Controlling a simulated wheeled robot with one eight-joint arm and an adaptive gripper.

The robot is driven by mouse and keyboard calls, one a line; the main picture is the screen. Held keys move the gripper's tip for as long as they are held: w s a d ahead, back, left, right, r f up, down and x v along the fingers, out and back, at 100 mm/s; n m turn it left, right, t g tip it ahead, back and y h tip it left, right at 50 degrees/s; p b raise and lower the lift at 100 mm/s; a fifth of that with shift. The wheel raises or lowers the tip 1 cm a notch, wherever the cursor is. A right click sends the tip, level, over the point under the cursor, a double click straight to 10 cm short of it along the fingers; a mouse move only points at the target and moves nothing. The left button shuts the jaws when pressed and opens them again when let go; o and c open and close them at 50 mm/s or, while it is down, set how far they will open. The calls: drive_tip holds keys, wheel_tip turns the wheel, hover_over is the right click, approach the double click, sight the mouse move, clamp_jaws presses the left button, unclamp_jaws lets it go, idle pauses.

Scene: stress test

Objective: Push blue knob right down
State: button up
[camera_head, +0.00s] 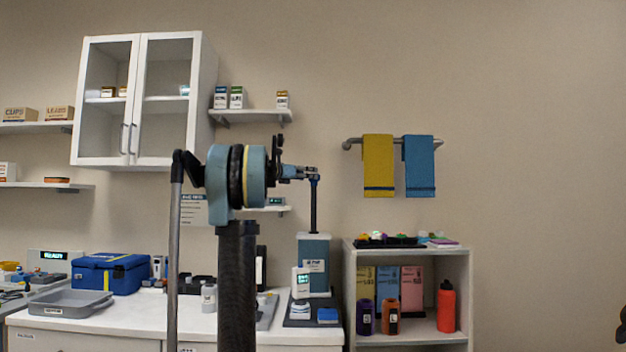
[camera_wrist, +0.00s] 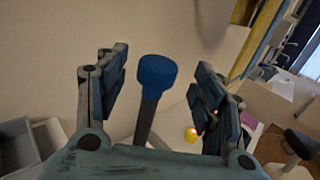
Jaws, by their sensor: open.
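The blue knob (camera_wrist: 156,76) is a rounded cap on a dark rod, seen between my fingers in the wrist view, with a gap on both sides. In the head view the knob (camera_head: 314,178) is small, at the top of an upright thin rod. The rod rises from a blue-grey device (camera_head: 314,250) with a white label on the counter. My gripper (camera_head: 301,172) is open at the knob's height, its end at the knob's left edge. Whether it touches the knob is unclear.
A white counter (camera_head: 110,322) carries a blue case (camera_head: 112,273) and a grey tray (camera_head: 63,303). A white shelf unit (camera_head: 458,265) with bottles and boxes stands to the device's right. Yellow (camera_head: 378,160) and blue (camera_head: 419,163) towels hang above it. The right wall is mostly bare.

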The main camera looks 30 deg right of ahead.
drive_tip(key=shift+x, duration=2.65)
